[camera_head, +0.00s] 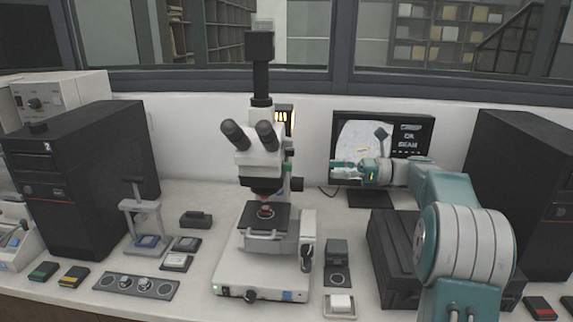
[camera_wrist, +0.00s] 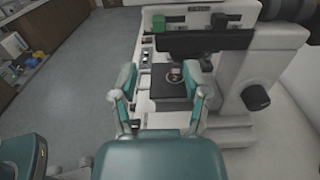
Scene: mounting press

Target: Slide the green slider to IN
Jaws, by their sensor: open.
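A white microscope (camera_head: 264,250) stands in the middle of the bench. A small green part (camera_wrist: 158,22), which looks like the green slider, shows at the top of the wrist view on the microscope's white body. In the head view a small dark green part (camera_head: 289,145) sits on the right side of the microscope head; I cannot tell whether it is the same part. Any IN marking is unreadable. My gripper (camera_head: 338,171) is open and empty, right of the microscope head. In the wrist view its fingers (camera_wrist: 162,92) are spread, with the stage (camera_wrist: 168,90) beyond; no contact shows.
A monitor (camera_head: 405,130) stands behind my arm. A black tower (camera_head: 85,180) and a small press-like stand (camera_head: 142,215) are at left. Small dark and white boxes (camera_head: 337,250) lie right of the microscope base. A black knob (camera_wrist: 255,97) juts from the microscope's side.

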